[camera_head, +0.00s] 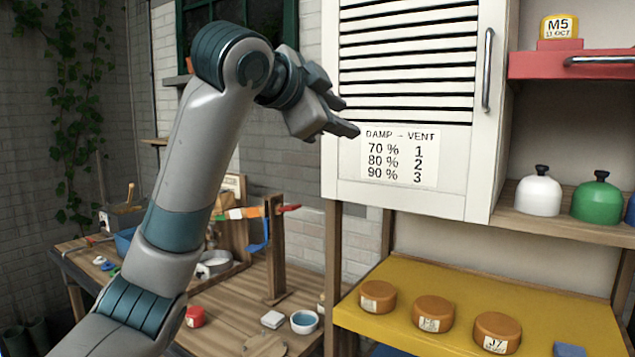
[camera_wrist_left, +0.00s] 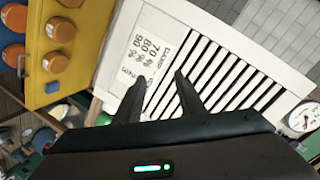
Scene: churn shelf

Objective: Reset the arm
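My left arm (camera_head: 185,165) rises from the bottom left of the head view and bends at the top. Its left gripper (camera_head: 346,116) points right, in front of the slatted white cabinet door (camera_head: 400,100). In the left wrist view the two dark fingers of the left gripper (camera_wrist_left: 160,82) stand apart with nothing between them. Behind them are the door's slats and the "DAMP – VENT" label (camera_wrist_left: 148,50). I cannot tell how far the fingertips are from the door. My right gripper is in neither view.
Several orange-brown rounds, one of them a labelled round (camera_head: 497,332), sit on a yellow shelf (camera_head: 460,285) below the cabinet. A white domed pot (camera_head: 538,194) and a green one (camera_head: 598,197) stand at right. A cluttered wooden bench (camera_head: 240,290) lies behind my arm.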

